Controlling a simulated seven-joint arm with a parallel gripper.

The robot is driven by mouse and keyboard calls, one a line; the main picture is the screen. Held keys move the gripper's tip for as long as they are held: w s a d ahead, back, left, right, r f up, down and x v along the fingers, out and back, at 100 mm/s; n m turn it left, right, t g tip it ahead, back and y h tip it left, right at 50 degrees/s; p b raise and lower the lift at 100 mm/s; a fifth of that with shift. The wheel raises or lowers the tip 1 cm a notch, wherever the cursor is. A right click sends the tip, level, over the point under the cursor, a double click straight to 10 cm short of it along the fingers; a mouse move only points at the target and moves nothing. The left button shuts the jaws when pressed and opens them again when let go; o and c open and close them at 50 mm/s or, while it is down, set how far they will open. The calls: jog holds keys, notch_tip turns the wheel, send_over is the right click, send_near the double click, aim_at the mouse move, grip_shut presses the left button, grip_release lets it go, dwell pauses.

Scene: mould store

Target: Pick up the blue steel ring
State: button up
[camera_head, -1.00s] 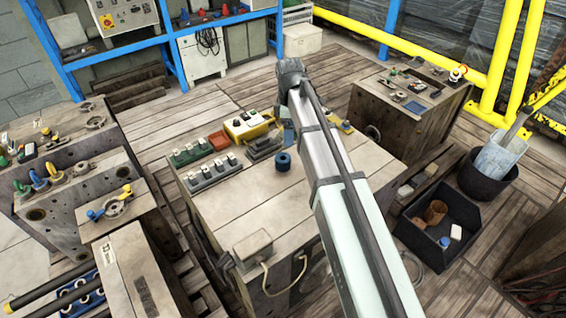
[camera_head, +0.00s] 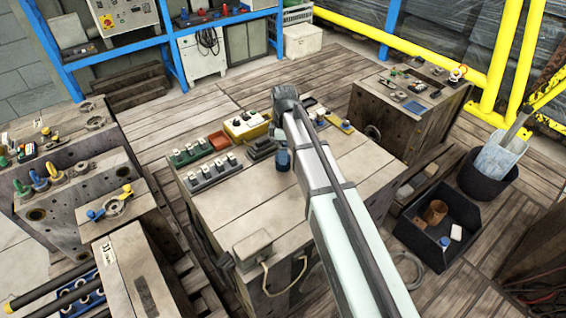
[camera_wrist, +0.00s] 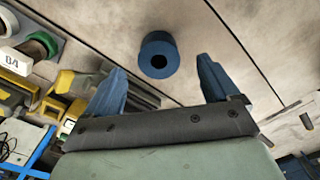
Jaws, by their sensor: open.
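The blue steel ring (camera_wrist: 158,55) stands on the wooden top of the middle block. It is a short, thick cylinder with a dark hole, seen in the wrist view just beyond and between my fingertips. In the head view the ring (camera_head: 283,163) is partly hidden by my gripper. My gripper (camera_wrist: 160,75) has two blue fingers spread wide, with nothing between them. In the head view my arm reaches in from the lower right, and its fingers (camera_head: 281,137) show just behind the ring.
The wooden block top (camera_head: 240,205) has clear room in front of the ring. A yellow control box (camera_head: 246,125), a grey switch box (camera_head: 213,172) and a green one (camera_head: 189,151) stand left of it. A black crate (camera_head: 437,226) sits on the floor at right.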

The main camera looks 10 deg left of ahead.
aim_at(279, 167)
jog(key=shift+a+f, duration=0.15)
jog(key=shift+f, duration=2.4)
grip_shut()
jog(key=shift+r, duration=0.1)
